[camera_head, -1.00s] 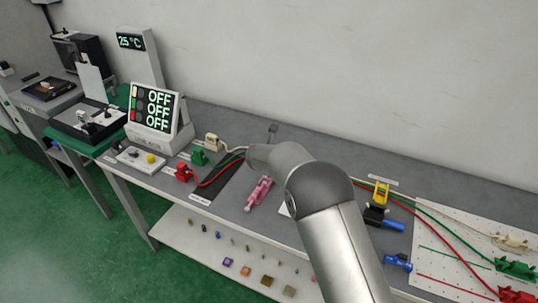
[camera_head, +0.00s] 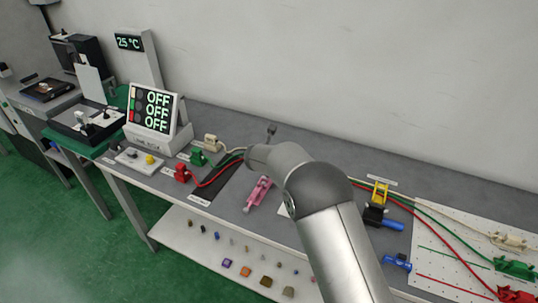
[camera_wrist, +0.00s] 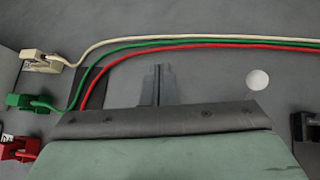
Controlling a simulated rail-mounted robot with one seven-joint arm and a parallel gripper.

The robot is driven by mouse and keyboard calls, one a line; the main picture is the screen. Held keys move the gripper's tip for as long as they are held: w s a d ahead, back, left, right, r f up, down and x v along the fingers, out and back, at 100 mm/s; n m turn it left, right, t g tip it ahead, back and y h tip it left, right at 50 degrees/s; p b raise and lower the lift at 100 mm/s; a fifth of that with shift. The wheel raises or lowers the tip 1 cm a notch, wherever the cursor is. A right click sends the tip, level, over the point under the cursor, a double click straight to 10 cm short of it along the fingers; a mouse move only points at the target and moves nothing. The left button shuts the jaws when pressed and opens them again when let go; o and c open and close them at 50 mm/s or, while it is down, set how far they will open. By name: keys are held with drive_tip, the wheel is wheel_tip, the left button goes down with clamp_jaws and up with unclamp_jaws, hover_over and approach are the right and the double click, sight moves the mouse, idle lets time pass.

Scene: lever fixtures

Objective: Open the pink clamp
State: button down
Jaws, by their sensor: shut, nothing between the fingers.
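The pink clamp (camera_head: 258,192) lies on the grey bench top in the head view, just left of my arm. Its long body slants from lower left to upper right. It does not show in the wrist view, and I cannot tell its jaw's state at this size. My gripper (camera_wrist: 158,78) shows in the wrist view as narrow grey fingers, close together and empty, over bare bench. In the head view my arm hides most of the gripper. The gripper is apart from the clamp.
Red (camera_head: 183,173) and green (camera_head: 198,157) plugs with cables stand left of the clamp. Cables cross the bench beyond my fingers. A yellow clamp (camera_head: 381,191) and blue-handled black clamp (camera_head: 375,216) stand right of my arm. An OFF display box (camera_head: 152,112) stands at left.

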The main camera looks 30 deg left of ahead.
drive_tip(key=shift+r+p, duration=0.6)
drive_tip(key=shift+r, duration=0.2)
drive_tip(key=shift+s+d+r, duration=0.1)
drive_tip(key=shift+s+r, duration=0.15)
drive_tip(key=s+d+r+b, duration=0.2)
drive_tip(key=s+r, duration=0.4)
drive_tip(key=r, duration=0.4)
drive_tip(key=shift+s+d+r, duration=0.35)
drive_tip(key=shift+d+r, duration=0.05)
drive_tip(key=shift+d, duration=0.3)
drive_tip(key=shift+d, duration=0.1)
